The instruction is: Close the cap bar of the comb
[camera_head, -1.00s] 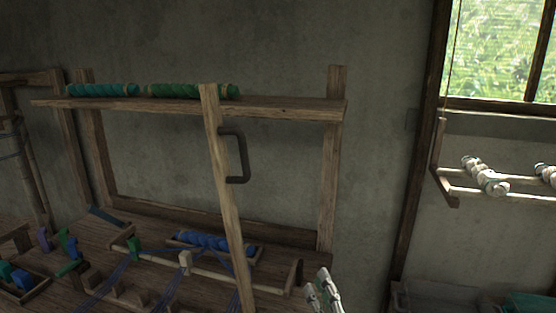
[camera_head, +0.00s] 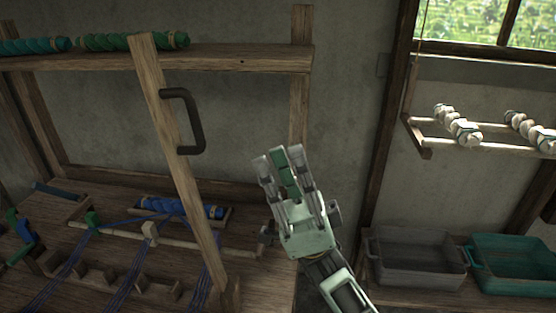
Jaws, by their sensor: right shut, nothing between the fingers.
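The cap bar (camera_head: 180,165) is a long wooden bar that stands raised and tilted, its top leaning left. A dark handle (camera_head: 196,122) sits on its right side near the top. Its lower end meets the right end of the comb (camera_head: 157,287), a row of wooden blocks with bundles of blue threads running across it. My right gripper (camera_head: 280,157) is shut and empty, pointing up. It is to the right of the bar and below the handle, apart from both. My left gripper is not in view.
A wooden shelf (camera_head: 240,60) with green yarn rolls (camera_head: 125,41) runs behind the bar's top. A blue yarn roll (camera_head: 180,207) lies in a tray behind the comb. A grey crate (camera_head: 415,258) and a teal crate (camera_head: 512,265) stand at right. A hanging rack (camera_head: 480,141) holds pale skeins.

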